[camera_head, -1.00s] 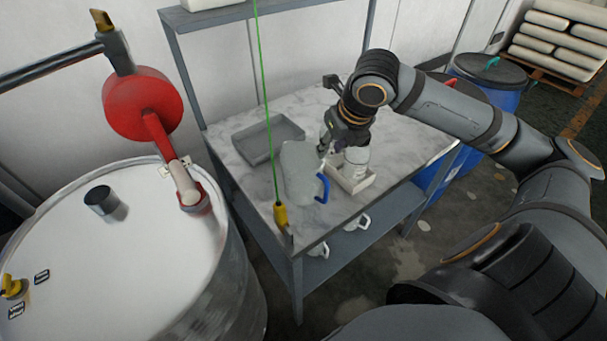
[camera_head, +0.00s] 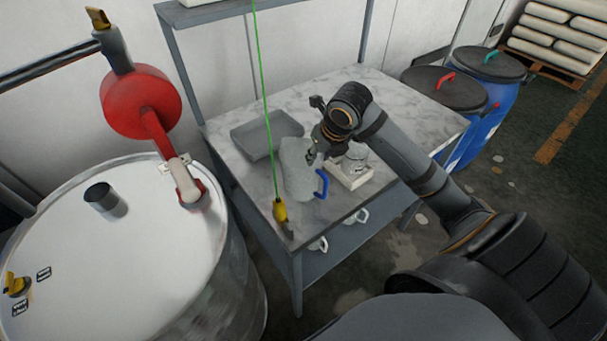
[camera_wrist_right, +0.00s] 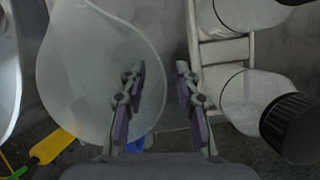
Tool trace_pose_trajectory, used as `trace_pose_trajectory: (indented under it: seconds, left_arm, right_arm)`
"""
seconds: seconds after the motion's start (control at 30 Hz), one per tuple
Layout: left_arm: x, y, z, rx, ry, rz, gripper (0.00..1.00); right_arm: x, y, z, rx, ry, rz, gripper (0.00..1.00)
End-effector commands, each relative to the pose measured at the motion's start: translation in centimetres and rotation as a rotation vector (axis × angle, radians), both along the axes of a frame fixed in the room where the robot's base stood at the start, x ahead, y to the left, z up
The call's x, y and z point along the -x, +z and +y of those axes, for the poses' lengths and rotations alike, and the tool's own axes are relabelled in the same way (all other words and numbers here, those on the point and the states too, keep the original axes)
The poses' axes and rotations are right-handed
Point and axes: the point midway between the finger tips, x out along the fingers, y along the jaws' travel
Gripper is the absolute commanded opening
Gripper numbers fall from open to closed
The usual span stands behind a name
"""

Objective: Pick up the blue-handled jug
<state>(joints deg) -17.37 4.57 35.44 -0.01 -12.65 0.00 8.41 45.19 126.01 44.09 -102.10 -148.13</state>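The jug (camera_head: 297,170), a translucent grey-white vessel, stands near the front edge of the marble-topped table. Its blue handle (camera_head: 321,184) faces right. My right gripper (camera_head: 314,155) is over the jug's upper right side, its fingers apart. In the right wrist view the jug (camera_wrist_right: 85,75) fills the left side, behind the left finger. The gap between the open fingers (camera_wrist_right: 160,80) lies just right of the jug's body. A bit of blue handle (camera_wrist_right: 136,145) shows low, partly hidden by the gripper. My left gripper is out of view.
A white holder (camera_head: 352,180) with white bottles stands right of the jug; a dark-capped bottle (camera_wrist_right: 245,100) is close to the right finger. A grey tray (camera_head: 262,138) lies behind. A yellow-handled tool (camera_head: 281,212) is at the front edge. A large drum (camera_head: 120,250) stands left.

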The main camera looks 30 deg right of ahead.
Motion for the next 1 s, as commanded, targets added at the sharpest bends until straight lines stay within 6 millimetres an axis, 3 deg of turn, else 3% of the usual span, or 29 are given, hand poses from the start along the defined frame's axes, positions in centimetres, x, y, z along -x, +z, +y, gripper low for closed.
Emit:
trace_pose_trajectory:
  seconds: [0.2, 0.43, 1.0]
  left_arm:
    - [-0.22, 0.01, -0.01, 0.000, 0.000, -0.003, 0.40]
    - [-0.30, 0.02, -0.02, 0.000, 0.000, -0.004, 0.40]
    - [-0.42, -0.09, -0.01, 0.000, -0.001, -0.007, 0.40]
  right_arm:
    - [-0.05, -0.09, -0.03, 0.001, 0.000, -0.001, 0.32]
    - [-0.05, -0.05, -0.02, 0.001, 0.000, -0.001, 0.01]
    - [-0.13, 0.73, -0.04, 0.001, -0.001, -0.004, 0.00]
